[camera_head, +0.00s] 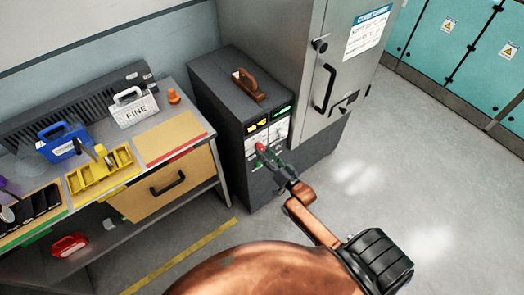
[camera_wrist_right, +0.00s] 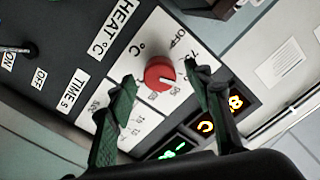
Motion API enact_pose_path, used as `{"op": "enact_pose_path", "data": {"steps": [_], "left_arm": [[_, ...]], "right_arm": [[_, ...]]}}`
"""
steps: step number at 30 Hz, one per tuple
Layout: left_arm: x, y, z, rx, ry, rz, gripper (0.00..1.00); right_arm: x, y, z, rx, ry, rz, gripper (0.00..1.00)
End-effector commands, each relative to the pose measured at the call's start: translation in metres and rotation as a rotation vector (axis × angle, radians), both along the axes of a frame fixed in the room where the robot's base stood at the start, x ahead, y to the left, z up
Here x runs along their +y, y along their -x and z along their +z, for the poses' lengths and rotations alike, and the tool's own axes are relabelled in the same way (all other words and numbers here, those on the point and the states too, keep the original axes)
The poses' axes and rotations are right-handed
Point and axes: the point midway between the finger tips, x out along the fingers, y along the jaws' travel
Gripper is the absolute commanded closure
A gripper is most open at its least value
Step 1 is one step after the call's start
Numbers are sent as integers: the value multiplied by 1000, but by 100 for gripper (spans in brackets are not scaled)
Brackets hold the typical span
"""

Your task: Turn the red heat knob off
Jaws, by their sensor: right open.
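The red heat knob (camera_wrist_right: 159,73) sits on a white dial plate marked OFF (camera_wrist_right: 177,38) and with numbers. Its white pointer line is toward the lower right in the right wrist view, away from OFF. The knob (camera_head: 261,147) also shows on the front of the dark cabinet (camera_head: 232,98) in the head view. My right gripper (camera_wrist_right: 160,70) is open, its green-padded fingers appearing on either side of the knob with visible gaps. In the head view my right gripper (camera_head: 270,160) is close in front of the panel. My left gripper is not in view.
Lit displays, one yellow (camera_wrist_right: 221,113) and one green (camera_wrist_right: 173,150), are beside the dial. A switch (camera_wrist_right: 22,49) marked ON and OFF is at the left. A grey cabinet (camera_head: 312,75) stands right of the machine, a workbench (camera_head: 158,142) left. Open floor lies at right.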

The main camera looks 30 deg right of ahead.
Motion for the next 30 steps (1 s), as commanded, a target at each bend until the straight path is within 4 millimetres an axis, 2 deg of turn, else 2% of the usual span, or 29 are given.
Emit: {"op": "enact_pose_path", "data": {"steps": [3,6,15,30], "left_arm": [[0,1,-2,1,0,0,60],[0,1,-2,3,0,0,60],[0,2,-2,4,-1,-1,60],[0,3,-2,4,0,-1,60]], "right_arm": [[1,-15,-1,0,1,-1,53],[1,-21,-1,1,1,0,53],[1,-23,-1,3,1,0,53],[2,-23,-1,1,1,0,87]]}}
